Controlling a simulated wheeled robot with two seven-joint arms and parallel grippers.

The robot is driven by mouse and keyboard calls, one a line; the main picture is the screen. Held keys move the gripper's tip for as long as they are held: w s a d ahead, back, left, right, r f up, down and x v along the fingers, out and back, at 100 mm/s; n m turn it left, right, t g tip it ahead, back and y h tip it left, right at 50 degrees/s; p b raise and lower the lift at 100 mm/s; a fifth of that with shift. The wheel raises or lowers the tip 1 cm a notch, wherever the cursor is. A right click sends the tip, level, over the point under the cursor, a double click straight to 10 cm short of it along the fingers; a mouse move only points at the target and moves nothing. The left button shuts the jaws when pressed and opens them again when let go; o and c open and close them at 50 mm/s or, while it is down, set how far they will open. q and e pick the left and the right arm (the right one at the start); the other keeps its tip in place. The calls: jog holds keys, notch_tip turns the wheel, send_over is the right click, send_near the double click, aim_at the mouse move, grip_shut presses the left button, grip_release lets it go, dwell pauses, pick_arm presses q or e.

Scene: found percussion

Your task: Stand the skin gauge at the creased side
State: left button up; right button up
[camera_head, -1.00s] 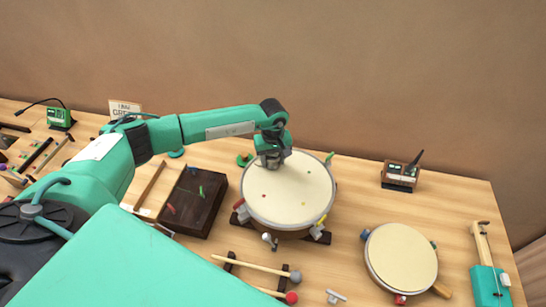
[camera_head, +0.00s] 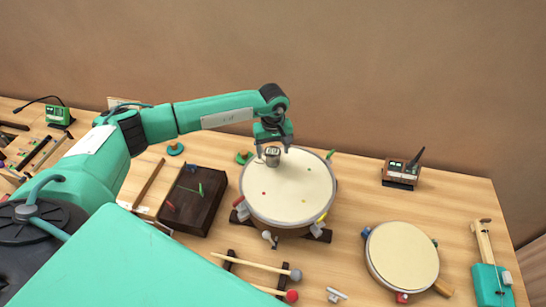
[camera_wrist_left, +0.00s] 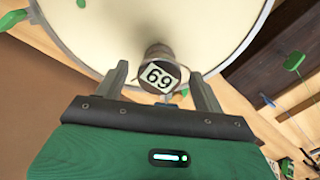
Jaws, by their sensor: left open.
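The skin gauge (camera_head: 272,157) is a small dark cylinder standing upright on the pale skin of the large drum (camera_head: 290,195), near its far left rim. In the left wrist view the gauge (camera_wrist_left: 158,70) shows a pale face reading 69. My left gripper (camera_head: 273,143) is open just above the gauge, with a finger to either side and clear of it. In the left wrist view the open fingers (camera_wrist_left: 160,78) flank the gauge with gaps on both sides. A crease in the skin cannot be made out. My right gripper is not in view.
Coloured clamps sit around the large drum's rim. A dark tray (camera_head: 192,205) lies left of it. A smaller drum (camera_head: 402,255) is at the right, and mallets (camera_head: 262,265) lie in front. A small meter box (camera_head: 400,173) stands at the back right.

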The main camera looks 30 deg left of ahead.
aim_at(273, 152)
pick_arm(q)
notch_tip(273, 152, up, 9)
jog(key=b, duration=0.2)
jog(key=shift+f, duration=0.2)
jog(key=shift+f, duration=0.1)
